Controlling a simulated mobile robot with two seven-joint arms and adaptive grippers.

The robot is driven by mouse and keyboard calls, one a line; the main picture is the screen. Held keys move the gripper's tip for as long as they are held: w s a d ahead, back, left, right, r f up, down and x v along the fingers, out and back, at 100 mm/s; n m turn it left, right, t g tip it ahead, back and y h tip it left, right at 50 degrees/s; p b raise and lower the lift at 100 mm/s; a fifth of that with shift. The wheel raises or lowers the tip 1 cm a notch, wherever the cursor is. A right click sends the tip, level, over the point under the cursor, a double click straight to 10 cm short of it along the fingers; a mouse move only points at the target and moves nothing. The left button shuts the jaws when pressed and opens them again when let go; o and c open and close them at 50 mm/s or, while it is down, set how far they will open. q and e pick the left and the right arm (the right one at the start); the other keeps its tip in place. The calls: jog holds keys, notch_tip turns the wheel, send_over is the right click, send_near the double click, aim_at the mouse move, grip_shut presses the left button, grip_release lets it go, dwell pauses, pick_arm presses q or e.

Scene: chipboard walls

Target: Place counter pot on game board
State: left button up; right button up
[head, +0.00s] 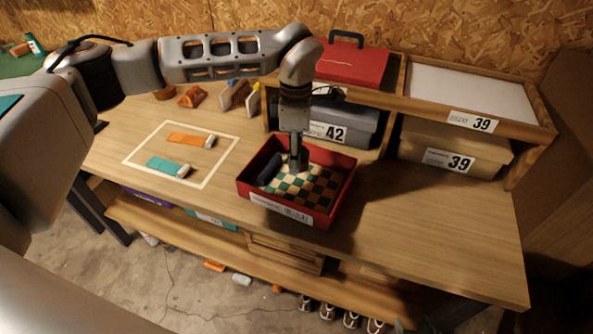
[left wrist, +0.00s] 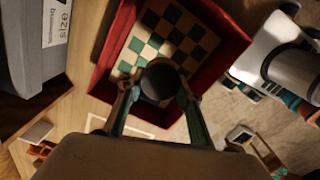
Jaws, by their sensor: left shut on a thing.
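The green and white checkered game board (head: 312,190) lies inside a red box (head: 345,188) on the workbench; it also shows in the left wrist view (left wrist: 178,28). My left gripper (head: 298,162) reaches down from above into the box, over the back part of the board. In the left wrist view its fingers (left wrist: 158,98) are shut around a dark round counter pot (left wrist: 160,80), seen end-on over the board. I cannot tell whether the pot touches the board. My right gripper is not in view.
A dark blue rolled object (head: 269,169) lies inside the box at its left. Two tools (head: 188,140) lie in a white outlined rectangle to the left. A wooden shelf (head: 480,118) with grey (head: 345,118) and tan bins stands behind. The bench at the right is clear.

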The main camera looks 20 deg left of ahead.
pick_arm(q)
notch_tip(320, 180, down, 2)
jog(key=shift+f, duration=1.95)
jog(key=shift+f, duration=0.1)
jog(key=o, duration=1.1)
notch_tip(320, 180, up, 12)
jog(key=shift+r, duration=0.1)
jog(key=shift+s, duration=0.1)
